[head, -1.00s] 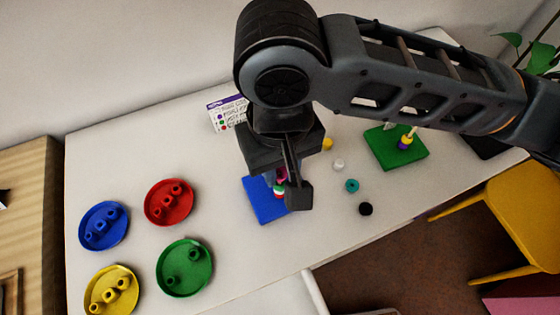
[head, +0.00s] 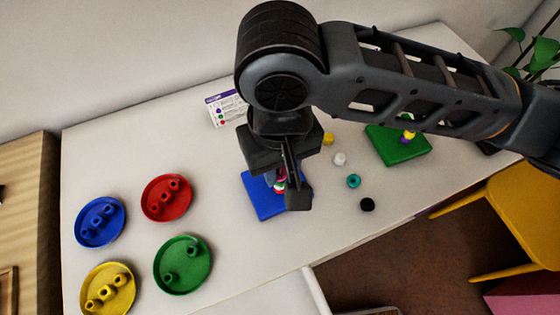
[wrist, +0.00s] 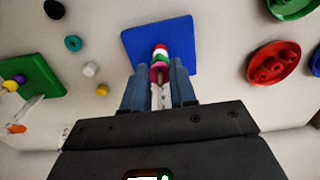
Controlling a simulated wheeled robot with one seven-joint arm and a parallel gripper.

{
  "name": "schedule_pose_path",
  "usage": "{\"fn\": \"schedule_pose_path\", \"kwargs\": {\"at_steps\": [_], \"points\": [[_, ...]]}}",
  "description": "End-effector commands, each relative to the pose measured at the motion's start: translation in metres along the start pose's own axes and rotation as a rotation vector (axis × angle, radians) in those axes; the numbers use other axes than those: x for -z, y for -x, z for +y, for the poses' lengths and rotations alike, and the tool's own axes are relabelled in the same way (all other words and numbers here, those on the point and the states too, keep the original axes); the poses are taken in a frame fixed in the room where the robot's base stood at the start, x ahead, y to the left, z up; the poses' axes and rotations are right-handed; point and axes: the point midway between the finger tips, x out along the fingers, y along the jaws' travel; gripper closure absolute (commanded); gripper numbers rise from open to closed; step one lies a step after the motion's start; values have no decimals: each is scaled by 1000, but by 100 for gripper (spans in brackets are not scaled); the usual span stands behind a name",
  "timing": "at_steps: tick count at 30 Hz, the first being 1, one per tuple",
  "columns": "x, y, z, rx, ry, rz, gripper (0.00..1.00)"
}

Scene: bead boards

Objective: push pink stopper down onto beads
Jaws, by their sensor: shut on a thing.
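The blue board (head: 258,200) lies on the table under my gripper, and it also shows in the wrist view (wrist: 185,35). A short stack of beads stands on it. In the wrist view, a red bead (wrist: 160,47), a white bead (wrist: 160,53) and a green bead (wrist: 160,60) show in a row. The pink stopper (wrist: 158,72) is at the near end of this stack, between my fingers. My gripper (wrist: 160,70) is shut on it; it also shows in the head view (head: 288,182). The fingers hide part of the stopper and the peg. Whether the stopper touches the green bead cannot be told.
Loose yellow (head: 328,138), white (head: 340,159), teal (head: 353,181) and black (head: 367,205) beads lie to the right. A green board (head: 400,150) with beads stands beyond. Several coloured dishes, such as the red one (head: 150,212), are at left. A card (head: 222,108) stands behind.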

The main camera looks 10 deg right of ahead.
Motion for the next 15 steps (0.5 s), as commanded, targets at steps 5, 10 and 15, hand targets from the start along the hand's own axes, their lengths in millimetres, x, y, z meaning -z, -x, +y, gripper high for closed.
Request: {"fn": "schedule_pose_path", "kwargs": {"at_steps": [5,10,15], "points": [[0,-2,0,0,0,-1,100],[0,-2,0,0,0,-1,100],[0,-2,0,0,0,-1,71]]}}
